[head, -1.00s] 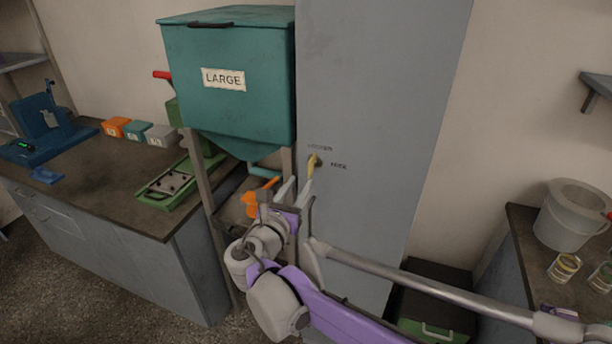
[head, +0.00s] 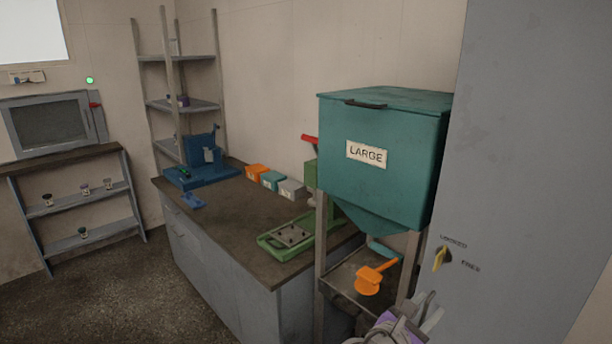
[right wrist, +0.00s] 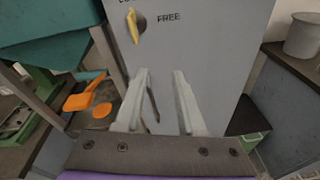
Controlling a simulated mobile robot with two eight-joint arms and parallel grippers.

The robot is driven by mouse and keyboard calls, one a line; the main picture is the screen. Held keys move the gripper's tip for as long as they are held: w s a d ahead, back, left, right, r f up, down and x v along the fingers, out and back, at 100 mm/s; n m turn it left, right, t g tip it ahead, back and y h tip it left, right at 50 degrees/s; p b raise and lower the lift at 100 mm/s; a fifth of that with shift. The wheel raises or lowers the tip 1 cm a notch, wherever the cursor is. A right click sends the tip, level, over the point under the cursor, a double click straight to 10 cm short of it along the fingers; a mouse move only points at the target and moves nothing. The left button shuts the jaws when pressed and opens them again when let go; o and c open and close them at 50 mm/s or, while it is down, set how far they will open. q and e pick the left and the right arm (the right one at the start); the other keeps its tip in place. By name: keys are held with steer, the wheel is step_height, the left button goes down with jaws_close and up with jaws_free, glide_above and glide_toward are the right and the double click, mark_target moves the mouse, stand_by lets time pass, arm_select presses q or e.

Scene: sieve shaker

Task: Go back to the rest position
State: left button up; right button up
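My right gripper (head: 424,312) shows at the bottom edge of the head view, in front of the grey cabinet (head: 520,150). In the right wrist view its two fingers (right wrist: 162,88) are apart with nothing between them. The yellow knob (head: 440,258) on the cabinet is clear of the fingers; it also shows in the right wrist view (right wrist: 132,26), above and left of them. Labels beside the knob include "FREE". My left gripper is in neither view.
A teal hopper marked LARGE (head: 384,190) stands left of the cabinet, with an orange scoop (head: 369,280) on the shelf below. A workbench (head: 225,215) holds a green device (head: 290,238), small boxes and a blue machine (head: 205,160). Open floor (head: 110,300) lies at left.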

steer(key=s+d+f+m+g+y+p, duration=0.1)
steer(key=s+f+m+g+y, duration=0.2)
steer(key=s+f+m, duration=0.35)
steer(key=s+a+f+m+y+p, duration=0.1)
steer(key=s+a+f+m+y, duration=0.3)
steer(key=m, duration=0.4)
steer(key=s+a+f+m+g+y+p, duration=0.1)
steer(key=s+a+f+m+y, duration=0.4)
steer(key=s+m, duration=0.3)
steer(key=shift+s+a+f+y, duration=0.25)
steer(key=shift+s+a+y, duration=0.05)
steer(key=shift+s+a, duration=0.15)
steer(key=shift+m, duration=0.25)
